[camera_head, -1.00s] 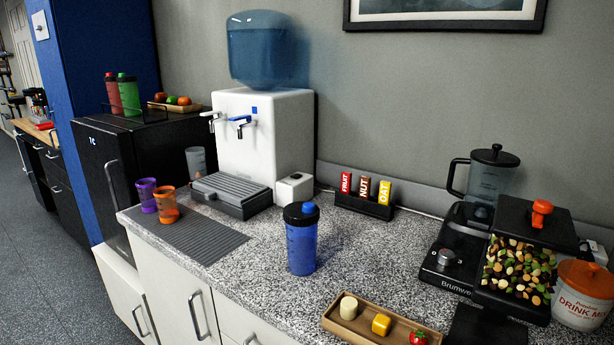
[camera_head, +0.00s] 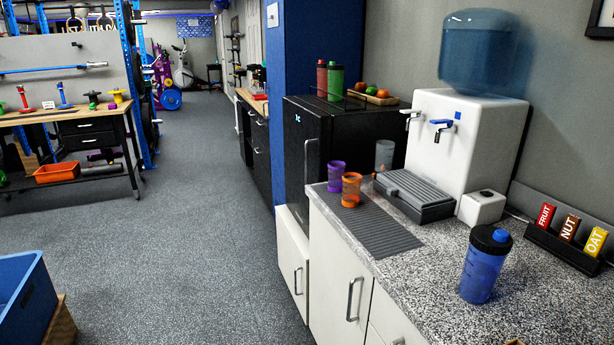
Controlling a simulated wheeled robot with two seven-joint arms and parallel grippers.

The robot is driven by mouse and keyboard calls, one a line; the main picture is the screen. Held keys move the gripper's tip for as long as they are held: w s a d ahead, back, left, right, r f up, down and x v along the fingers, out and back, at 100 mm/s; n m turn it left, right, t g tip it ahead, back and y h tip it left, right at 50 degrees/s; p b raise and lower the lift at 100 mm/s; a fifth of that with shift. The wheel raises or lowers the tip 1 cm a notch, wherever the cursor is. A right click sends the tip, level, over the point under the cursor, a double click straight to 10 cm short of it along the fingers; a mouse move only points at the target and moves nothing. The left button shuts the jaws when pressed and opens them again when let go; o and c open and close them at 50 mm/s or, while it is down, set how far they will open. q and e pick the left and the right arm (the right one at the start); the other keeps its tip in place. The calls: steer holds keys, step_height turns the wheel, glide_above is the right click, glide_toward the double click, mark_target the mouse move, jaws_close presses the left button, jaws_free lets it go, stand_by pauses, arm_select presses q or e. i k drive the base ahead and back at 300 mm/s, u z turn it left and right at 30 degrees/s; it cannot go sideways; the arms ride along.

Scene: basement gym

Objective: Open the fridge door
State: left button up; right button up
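The black fridge (camera_head: 348,128) stands at the far end of the counter, against the blue column. Its front faces left, toward the open floor, and its door (camera_head: 297,165) looks shut. A grey vertical bar handle (camera_head: 311,165) shows on the door's near side. Below the fridge is a white cabinet (camera_head: 291,262) with its own handle. Neither of my grippers shows in the head view.
The speckled counter (camera_head: 437,285) holds purple and orange cups (camera_head: 351,189), a water dispenser (camera_head: 458,145) and a blue shaker bottle (camera_head: 485,265). A blue bin (camera_head: 27,303) stands at lower left. The grey floor (camera_head: 190,225) between is clear.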

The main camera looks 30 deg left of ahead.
mark_target(307, 129)
steer(key=u, duration=2.15)
steer(key=i, duration=3.9)
steer(key=z, duration=1.25)
